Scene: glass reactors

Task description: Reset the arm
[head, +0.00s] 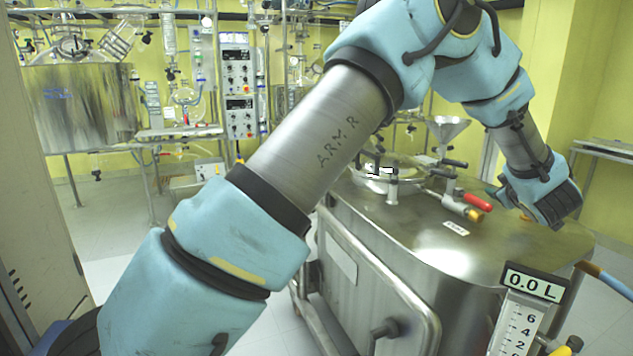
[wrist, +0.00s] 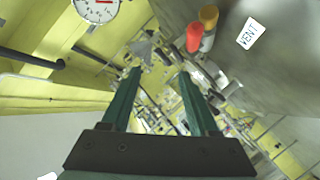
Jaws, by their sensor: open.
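My arm reaches across the head view from the lower left, bends at the top and comes down at the right. My gripper (head: 494,192) hangs close beside the red-handled valve on the steel vessel's top, and its fingers are mostly hidden there by my wrist. In the wrist view my gripper (wrist: 159,73) shows two green fingers apart, with nothing between them. The red handle (head: 478,202) also shows in the wrist view (wrist: 194,37), beyond the fingers and not held.
The steel vessel (head: 400,235) carries a VENT label (head: 456,228), a glass lid (head: 378,180) and a metal funnel (head: 447,128). A level gauge reading 0.0 L (head: 533,287) stands at the front right. A round dial (wrist: 97,8) shows in the wrist view. Glassware racks stand behind.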

